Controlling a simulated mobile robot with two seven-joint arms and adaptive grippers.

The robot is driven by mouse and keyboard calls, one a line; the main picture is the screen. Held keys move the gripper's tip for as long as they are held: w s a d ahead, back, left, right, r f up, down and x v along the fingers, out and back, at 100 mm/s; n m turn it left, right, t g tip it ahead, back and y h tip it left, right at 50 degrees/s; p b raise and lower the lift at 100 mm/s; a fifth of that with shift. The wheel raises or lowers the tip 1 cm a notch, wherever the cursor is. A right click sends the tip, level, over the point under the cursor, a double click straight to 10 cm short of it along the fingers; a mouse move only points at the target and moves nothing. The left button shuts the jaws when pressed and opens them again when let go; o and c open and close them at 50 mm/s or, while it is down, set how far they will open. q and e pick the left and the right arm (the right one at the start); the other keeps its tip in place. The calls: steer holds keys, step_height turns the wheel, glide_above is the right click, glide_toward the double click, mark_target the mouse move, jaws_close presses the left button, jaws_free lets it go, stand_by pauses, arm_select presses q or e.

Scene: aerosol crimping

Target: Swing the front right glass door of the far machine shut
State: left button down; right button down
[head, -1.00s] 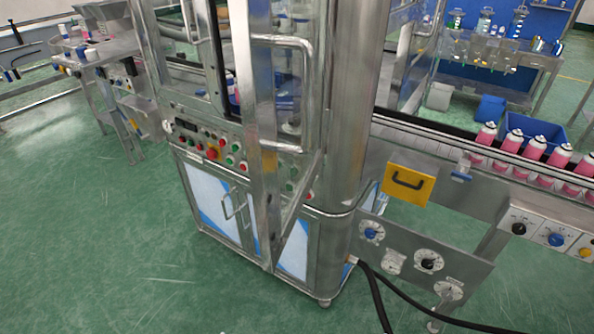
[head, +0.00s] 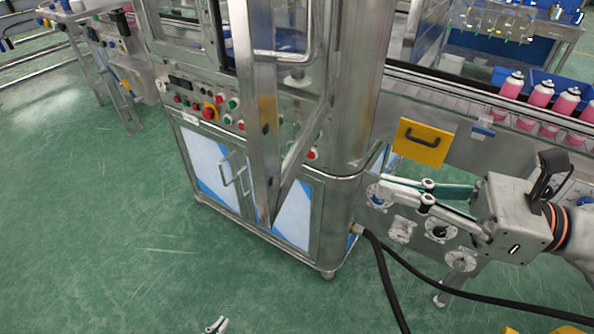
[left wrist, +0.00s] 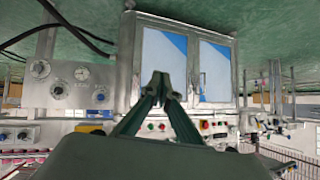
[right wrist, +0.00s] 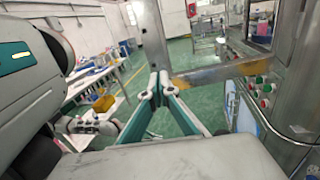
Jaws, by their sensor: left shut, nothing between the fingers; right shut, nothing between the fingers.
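The front right glass door (head: 264,140) of the machine (head: 345,110) stands open in the head view. Its metal frame juts out towards me, with a bar handle (head: 283,57) near the top. My right gripper (head: 384,191) is shut and empty, to the right of the door and apart from it in the head view. In the right wrist view its fingertips (right wrist: 160,84) appear just below the door frame's lower corner (right wrist: 158,66); I cannot tell the depth. My left gripper (head: 216,325) shows only its tips at the bottom; in the left wrist view (left wrist: 160,82) it is shut and empty, facing the lower cabinet.
A control panel (head: 208,108) with buttons lies behind the door. A conveyor (head: 460,88) with pink cans (head: 540,94) runs right. A yellow panel (head: 422,143) and black cables (head: 385,275) are near my right gripper. The green floor at left is clear.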

mark_target(276, 162)
steer(key=p+x, duration=0.4)
steer(key=x, duration=0.9)
steer(key=shift+w+a+f, duration=0.1)
steer(key=shift+a+f, duration=0.05)
steer(key=shift+a, duration=0.35)
steer(key=shift+a+p, duration=0.15)
steer(key=shift+p, duration=0.15)
